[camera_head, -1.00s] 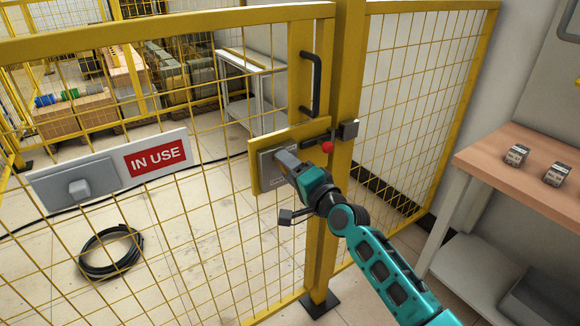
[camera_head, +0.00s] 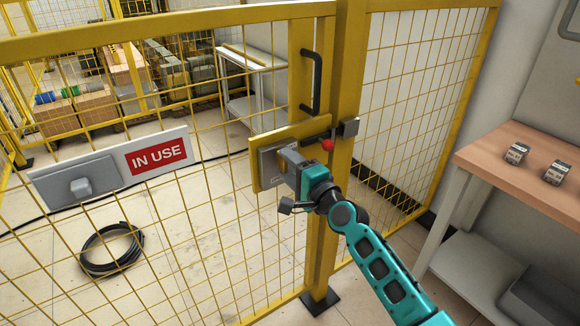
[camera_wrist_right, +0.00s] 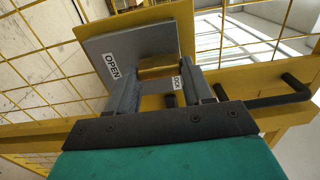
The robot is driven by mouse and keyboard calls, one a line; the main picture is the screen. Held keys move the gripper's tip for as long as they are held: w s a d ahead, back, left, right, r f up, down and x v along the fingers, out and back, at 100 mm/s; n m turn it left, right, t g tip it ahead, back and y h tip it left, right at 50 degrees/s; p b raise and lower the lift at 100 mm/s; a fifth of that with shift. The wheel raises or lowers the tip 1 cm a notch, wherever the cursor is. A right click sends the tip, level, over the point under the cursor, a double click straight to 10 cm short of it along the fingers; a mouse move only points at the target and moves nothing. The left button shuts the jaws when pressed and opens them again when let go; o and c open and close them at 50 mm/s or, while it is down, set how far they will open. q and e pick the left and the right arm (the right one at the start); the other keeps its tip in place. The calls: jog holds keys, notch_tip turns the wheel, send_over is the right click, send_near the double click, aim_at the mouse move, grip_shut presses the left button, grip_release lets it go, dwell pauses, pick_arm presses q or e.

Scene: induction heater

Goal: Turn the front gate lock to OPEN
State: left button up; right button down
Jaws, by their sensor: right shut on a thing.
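The front gate lock is a grey plate (camera_head: 268,168) on a yellow mount on the gate, below the black handle. In the right wrist view the plate (camera_wrist_right: 135,42) carries an OPEN label (camera_wrist_right: 112,66) at the left and a partly hidden LOCK label (camera_wrist_right: 179,84) at the right. A brass-coloured turn piece (camera_wrist_right: 160,70) stands between the fingers. My right gripper (camera_head: 286,161) is shut on this piece, close to the plate, and hides it in the head view. The gripper also shows in the right wrist view (camera_wrist_right: 161,82). My left gripper is not in view.
A black gate handle (camera_head: 315,82) and a red knob (camera_head: 327,145) are just above and right of the lock. An IN USE sign (camera_head: 157,156) hangs on the mesh at left. A wooden-topped table (camera_head: 490,158) with two small boxes stands at right.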

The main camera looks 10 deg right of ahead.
jog(key=shift+c, duration=2.2)
grip_release()
jog(key=shift+s, duration=0.15)
jog(key=v, duration=1.2)
jog(key=shift+s+p, duration=0.3)
jog(key=shift+d, duration=0.15)
jog(key=s+a+f+n+g+h, duration=0.1)
jog(key=s+f+n+g+h, duration=0.3)
jog(key=s+f+n, duration=1.2)
notch_tip(320, 180, down, 4)
jog(key=s+g, duration=0.2)
jog(key=s, duration=0.1)
jog(key=shift+r+n, duration=0.2)
jog(key=shift+n, duration=0.2)
